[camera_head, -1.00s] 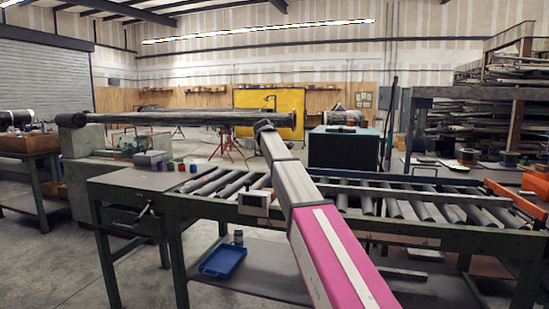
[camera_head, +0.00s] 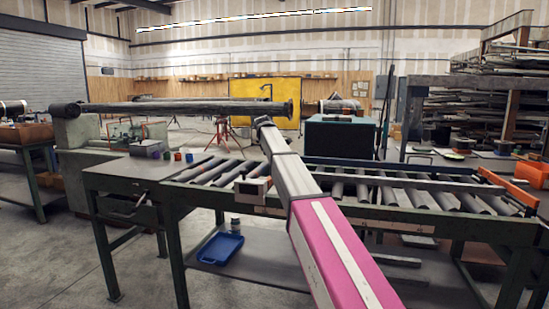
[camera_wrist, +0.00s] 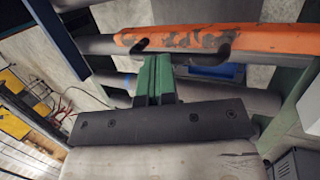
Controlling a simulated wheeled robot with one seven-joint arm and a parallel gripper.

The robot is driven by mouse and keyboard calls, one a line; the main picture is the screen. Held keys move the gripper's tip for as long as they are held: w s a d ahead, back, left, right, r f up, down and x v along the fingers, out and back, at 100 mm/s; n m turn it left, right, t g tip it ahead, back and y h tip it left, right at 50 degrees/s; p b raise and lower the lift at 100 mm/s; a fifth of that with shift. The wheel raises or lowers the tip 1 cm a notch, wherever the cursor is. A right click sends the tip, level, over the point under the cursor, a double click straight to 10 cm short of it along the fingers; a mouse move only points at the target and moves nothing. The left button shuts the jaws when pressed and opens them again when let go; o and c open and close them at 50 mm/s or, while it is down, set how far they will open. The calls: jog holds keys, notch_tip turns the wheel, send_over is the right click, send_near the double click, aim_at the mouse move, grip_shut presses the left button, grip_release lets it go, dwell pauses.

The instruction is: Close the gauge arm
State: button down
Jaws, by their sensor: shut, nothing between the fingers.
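In the wrist view, an orange bar with worn paint (camera_wrist: 185,39), which looks like the gauge arm, runs across the top. A dark bent handle (camera_wrist: 227,48) stands out from it. My gripper (camera_wrist: 154,62) has its green fingers together, with their tips at the handle's left part; I cannot tell whether they touch. Nothing is held between them.
A roller conveyor (camera_head: 420,198) spans the front, with another orange bar (camera_head: 507,187) at its right end. A long flanged pipe (camera_head: 190,109) lies behind. A blue tray (camera_head: 221,247) is on the lower shelf. Open floor lies at the left.

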jog(key=shift+w+f, duration=0.1)
jog(key=shift+f, duration=0.15)
